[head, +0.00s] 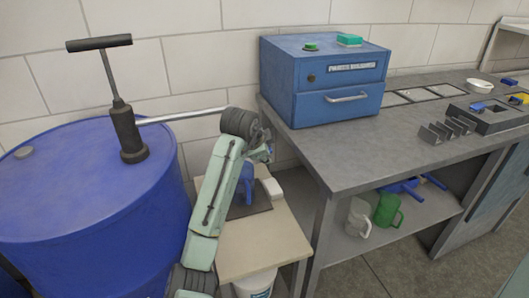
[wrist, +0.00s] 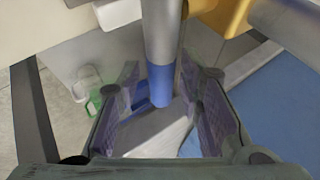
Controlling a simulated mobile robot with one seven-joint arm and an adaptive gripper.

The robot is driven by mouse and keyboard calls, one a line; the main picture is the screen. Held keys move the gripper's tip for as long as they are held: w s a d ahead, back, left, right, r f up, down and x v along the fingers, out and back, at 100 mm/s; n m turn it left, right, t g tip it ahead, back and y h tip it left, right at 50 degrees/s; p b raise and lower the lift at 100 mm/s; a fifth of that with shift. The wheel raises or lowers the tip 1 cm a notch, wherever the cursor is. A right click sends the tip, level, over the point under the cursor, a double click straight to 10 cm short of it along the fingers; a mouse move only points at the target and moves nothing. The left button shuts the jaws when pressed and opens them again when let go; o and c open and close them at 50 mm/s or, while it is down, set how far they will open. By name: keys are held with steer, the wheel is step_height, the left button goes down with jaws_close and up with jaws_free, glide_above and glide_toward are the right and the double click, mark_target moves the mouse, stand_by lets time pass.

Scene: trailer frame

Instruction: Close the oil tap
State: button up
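A blue oil drum (head: 75,200) stands at the left with a dark hand pump (head: 128,135) on top. A thin grey spout pipe (head: 185,116) runs right from the pump to my wrist. My gripper (head: 262,152) is at the pipe's far end, partly hidden behind my wrist. In the wrist view, my gripper (wrist: 165,110) has its two padded fingers apart. The grey pipe (wrist: 160,35) comes down from the top, with a blue part at its lower end, between the fingers. No tap handle can be clearly made out. A blue jug (head: 247,184) stands below my gripper.
The jug stands on a dark mat on a small beige table (head: 260,245). A grey workbench (head: 400,150) with a blue cabinet (head: 325,80) is to the right. A white jug (head: 358,217) and a green jug (head: 387,210) stand on its lower shelf.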

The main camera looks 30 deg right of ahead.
steer(key=v, duration=1.2)
steer(key=shift+r, duration=0.1)
